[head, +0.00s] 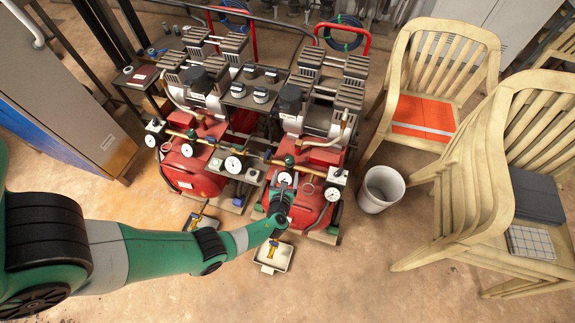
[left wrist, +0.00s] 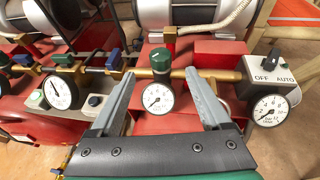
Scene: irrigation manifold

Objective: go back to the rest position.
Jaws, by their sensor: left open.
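My left gripper (head: 284,186) reaches in from the left over the front of the red compressor unit in the head view. In the left wrist view its two grey fingers (left wrist: 159,75) are spread apart, with no object held between them. A green knob (left wrist: 160,60) and a round white pressure gauge (left wrist: 158,98) on the brass manifold pipe (left wrist: 205,74) show in the gap beyond the fingers. I cannot tell whether the fingers touch them. My right gripper is not in view.
More gauges (left wrist: 60,92) and an OFF/AUTO switch box (left wrist: 272,76) flank the fingers. Shallow trays (head: 273,259) lie on the floor in front. A white bucket (head: 381,190) and cream chairs (head: 480,190) stand right; a grey cabinet (head: 70,90) stands left.

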